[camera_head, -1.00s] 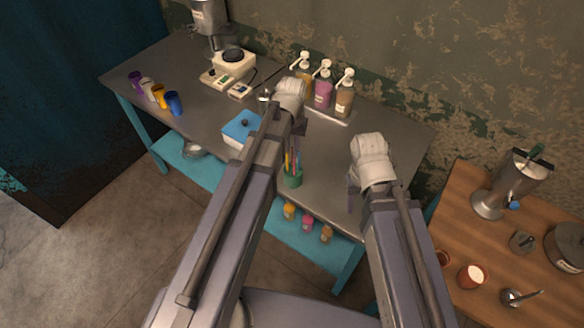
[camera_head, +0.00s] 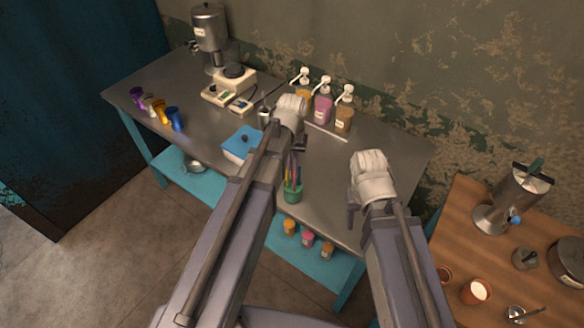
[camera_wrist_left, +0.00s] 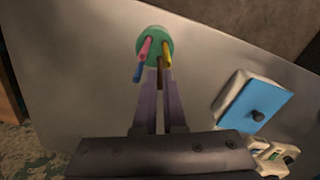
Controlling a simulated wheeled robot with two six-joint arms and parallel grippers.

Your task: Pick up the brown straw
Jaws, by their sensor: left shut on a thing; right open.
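A green cup (camera_head: 292,193) holding several coloured straws stands near the front edge of the metal table. In the left wrist view the cup (camera_wrist_left: 156,40) shows from above, with pink, blue and yellow straws leaning at its rim. The brown straw (camera_wrist_left: 159,76) stands on the near side of the cup, between the fingers of my left gripper (camera_wrist_left: 160,88). The left gripper is shut on it, with its tips at the cup's rim. The straw's lower end is hidden in the cup. My right gripper (camera_head: 352,214) is open and empty, to the right of the cup.
A blue-lidded box (camera_head: 241,145) stands left of the cup. Pump bottles (camera_head: 323,106) stand at the back, and small coloured cups (camera_head: 158,107) at the left.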

